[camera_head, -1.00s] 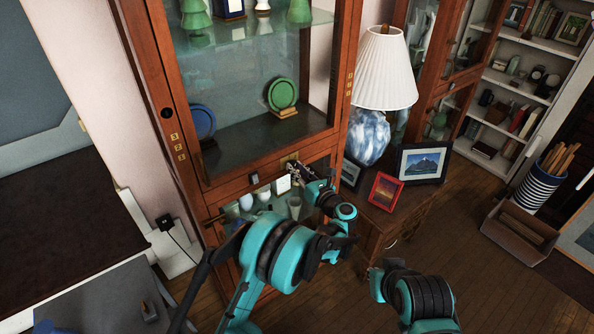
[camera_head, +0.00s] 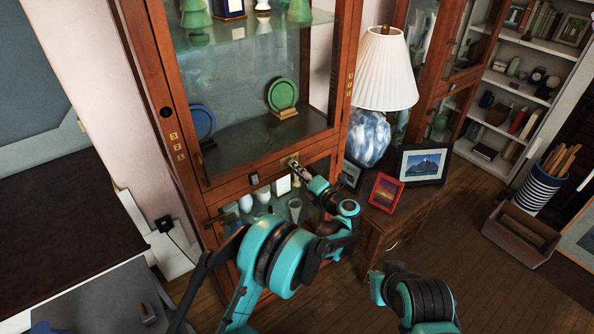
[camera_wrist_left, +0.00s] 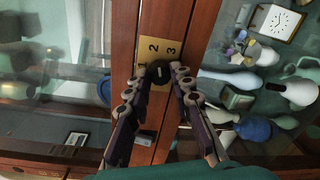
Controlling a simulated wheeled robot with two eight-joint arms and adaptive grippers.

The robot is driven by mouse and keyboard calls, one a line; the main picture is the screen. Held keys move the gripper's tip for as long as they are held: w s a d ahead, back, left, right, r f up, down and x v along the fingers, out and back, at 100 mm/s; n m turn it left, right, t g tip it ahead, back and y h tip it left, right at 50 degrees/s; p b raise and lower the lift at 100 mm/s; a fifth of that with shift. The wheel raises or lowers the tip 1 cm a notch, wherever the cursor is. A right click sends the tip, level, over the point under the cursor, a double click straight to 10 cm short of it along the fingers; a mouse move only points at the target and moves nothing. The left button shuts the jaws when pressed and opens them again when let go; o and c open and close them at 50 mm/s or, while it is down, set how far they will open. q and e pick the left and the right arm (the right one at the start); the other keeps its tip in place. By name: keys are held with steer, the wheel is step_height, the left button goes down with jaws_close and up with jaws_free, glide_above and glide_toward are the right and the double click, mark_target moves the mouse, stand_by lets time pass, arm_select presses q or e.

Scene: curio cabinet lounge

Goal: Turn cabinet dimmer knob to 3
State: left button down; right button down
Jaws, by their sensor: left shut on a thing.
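The dimmer knob (camera_wrist_left: 160,72) is small, round and dark, with a short light mark on its face. It sits on a brass plate (camera_wrist_left: 160,46) marked 1, 2 and 3, fixed to the cabinet's wooden rail. The plate also shows in the head view (camera_head: 290,160). My left gripper (camera_wrist_left: 161,70) is shut on the knob, one fingertip on each side. In the head view my left gripper (camera_head: 296,168) reaches the rail below the upper glass. Which number the knob's mark points at is not clear. My right arm (camera_head: 415,298) shows at the bottom, but its gripper does not show.
The cabinet (camera_head: 265,158) has glass panes above and below the rail. A small latch (camera_head: 254,179) is left of the plate. A table with a lamp (camera_head: 385,80), a red frame (camera_head: 385,190) and a dark frame (camera_head: 424,163) stands close on the right.

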arm_select(q)
steer(key=m, duration=0.8)
steer(key=shift+m, duration=0.4)
steer(key=shift+y, duration=0.4)
steer(key=c, duration=1.3)
jaws_free()
steer(key=v, duration=0.7)
steer(key=shift+s+d+r, duration=0.1)
steer(key=shift+d+r, duration=0.05)
steer(key=shift+d, duration=0.1)
